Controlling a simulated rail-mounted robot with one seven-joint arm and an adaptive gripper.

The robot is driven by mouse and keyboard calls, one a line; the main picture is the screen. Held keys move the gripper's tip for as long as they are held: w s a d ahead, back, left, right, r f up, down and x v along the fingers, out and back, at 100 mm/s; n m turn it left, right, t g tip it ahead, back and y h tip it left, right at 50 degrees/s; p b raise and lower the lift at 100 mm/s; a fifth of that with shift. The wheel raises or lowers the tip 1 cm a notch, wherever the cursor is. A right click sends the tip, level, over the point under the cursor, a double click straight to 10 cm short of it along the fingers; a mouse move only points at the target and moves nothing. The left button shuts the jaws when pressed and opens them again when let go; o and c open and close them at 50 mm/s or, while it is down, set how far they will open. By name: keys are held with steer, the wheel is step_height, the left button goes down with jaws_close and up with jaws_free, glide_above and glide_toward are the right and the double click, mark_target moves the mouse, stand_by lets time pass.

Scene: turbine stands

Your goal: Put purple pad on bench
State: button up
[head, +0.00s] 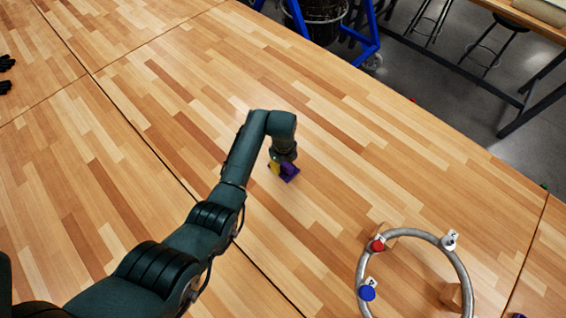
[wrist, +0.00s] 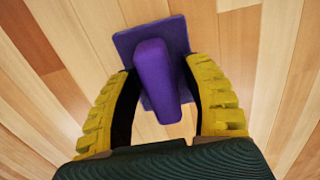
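The purple pad (wrist: 158,72) is a flat square plate with a raised, rounded purple grip bar in its middle. In the wrist view it lies between the two yellow fingers of my gripper (wrist: 158,68), with its plate beyond the fingertips. The fingers are on both sides of the bar, and a gap shows between the bar and the right finger. In the head view the purple pad (head: 290,173) is at or very near the bench top (head: 350,150), beneath my gripper (head: 279,168). My arm partly hides the fingers there.
A grey metal ring (head: 462,272) with a red knob (head: 377,245), a blue knob (head: 367,293) and a white-marked fitting (head: 450,240) stands at lower right on wooden blocks. Black gloves (head: 6,75) lie at the far left. The bench around the pad is clear.

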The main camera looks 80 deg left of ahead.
steer(key=shift+o, duration=0.8)
step_height(320, 180, up, 7)
steer(key=p, duration=0.7)
